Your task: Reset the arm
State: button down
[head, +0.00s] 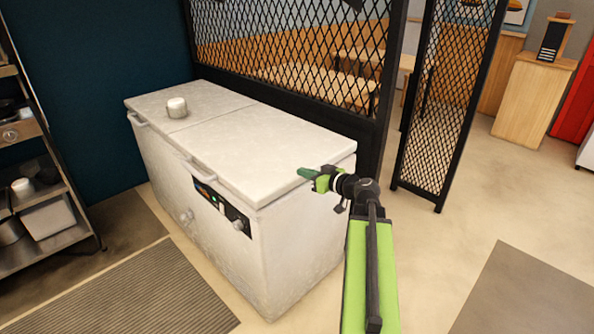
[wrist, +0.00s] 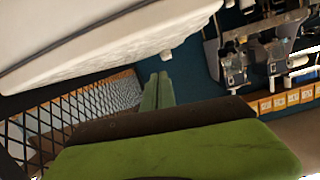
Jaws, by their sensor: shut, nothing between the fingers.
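My gripper (head: 306,173) is at the end of my green and black arm in the head view. It reaches left over the near right corner of a white chest freezer (head: 285,150). The fingers are together and hold nothing. In the wrist view the green fingers of my gripper (wrist: 156,88) lie side by side, pointing away, and the picture is tilted. The freezer (wrist: 90,45) fills the upper left there. I cannot tell whether the gripper touches the freezer lid.
A small white round container (head: 177,107) stands on the freezer's far left lid. A metal shelf (head: 45,210) stands at the left. A black mesh partition (head: 290,55) runs behind the freezer, and a mesh door (head: 450,95) stands at the right. The floor at right is clear.

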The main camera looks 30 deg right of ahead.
jog(key=w+a+n+g+y+p, duration=0.3)
jog(key=a, duration=1.2)
jog(key=w+a+n+g+y+p, duration=0.2)
jog(key=w+a+n+p, duration=0.1)
jog(key=a, duration=1.3)
jog(key=s+a+f+g+h+p, duration=0.3)
jog(key=s+a+f+g, duration=0.4)
jog(key=s+a, duration=0.3)
jog(key=s+d+f+m+g+h, duration=0.3)
jog(key=s+d+m+h, duration=0.2)
jog(key=s+d+m, duration=0.1)
jog(key=d+m, duration=0.1)
jog(key=d, duration=0.1)
jog(key=shift+s+d+f, duration=0.15)
jog(key=shift+s+d, duration=0.05)
jog(key=shift+d, duration=0.15)
